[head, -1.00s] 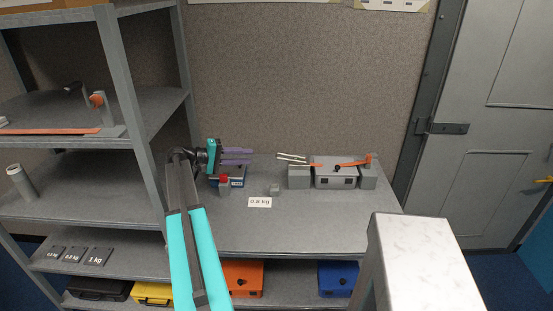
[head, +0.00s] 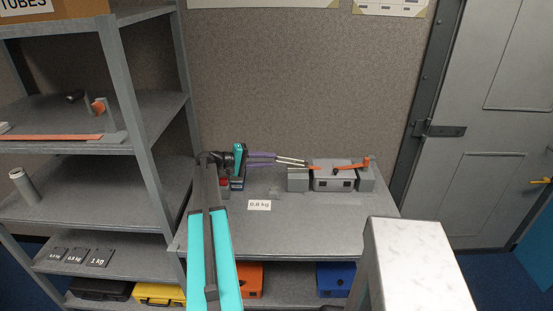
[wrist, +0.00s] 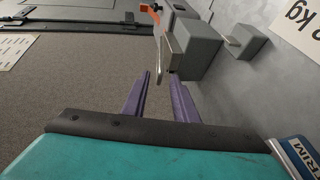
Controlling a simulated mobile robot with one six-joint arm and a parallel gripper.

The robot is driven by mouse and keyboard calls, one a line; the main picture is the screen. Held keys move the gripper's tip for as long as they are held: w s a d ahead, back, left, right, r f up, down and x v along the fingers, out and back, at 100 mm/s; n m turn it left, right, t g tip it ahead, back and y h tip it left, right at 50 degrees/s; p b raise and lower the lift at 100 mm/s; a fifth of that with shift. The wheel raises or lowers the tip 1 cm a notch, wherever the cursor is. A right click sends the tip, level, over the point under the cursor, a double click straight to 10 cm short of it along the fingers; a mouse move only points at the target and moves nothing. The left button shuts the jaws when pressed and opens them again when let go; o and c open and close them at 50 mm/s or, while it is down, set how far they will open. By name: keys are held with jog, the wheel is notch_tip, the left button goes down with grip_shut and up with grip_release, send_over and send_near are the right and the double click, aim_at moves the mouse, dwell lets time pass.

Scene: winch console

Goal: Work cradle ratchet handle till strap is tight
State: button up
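The cradle (head: 298,180) stands at the back right of the bench, its grey blocks on both sides of a grey case (head: 333,181). An orange strap (head: 350,168) runs over the case. The pale metal ratchet handle (head: 292,161) sticks out left from the cradle's left block. My gripper (head: 275,158) points right, its purple fingers level with the handle and their tips at its free end. In the wrist view the fingers are apart, and the handle (wrist: 162,62) shows between and just beyond the tips (wrist: 160,73). I cannot tell whether they touch it.
A red-topped item (head: 225,184) and a blue device (head: 237,184) stand below my gripper. A 0.8 kg label (head: 259,205) lies on the bench (head: 300,225), whose front is clear. A shelf rack (head: 145,120) stands left. A white-topped block (head: 420,260) is at front right.

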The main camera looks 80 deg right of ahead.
aim_at(276, 160)
jog(key=shift+p+x, duration=0.6)
jog(key=shift+x, duration=1.55)
jog(key=shift+c, duration=0.4)
grip_shut()
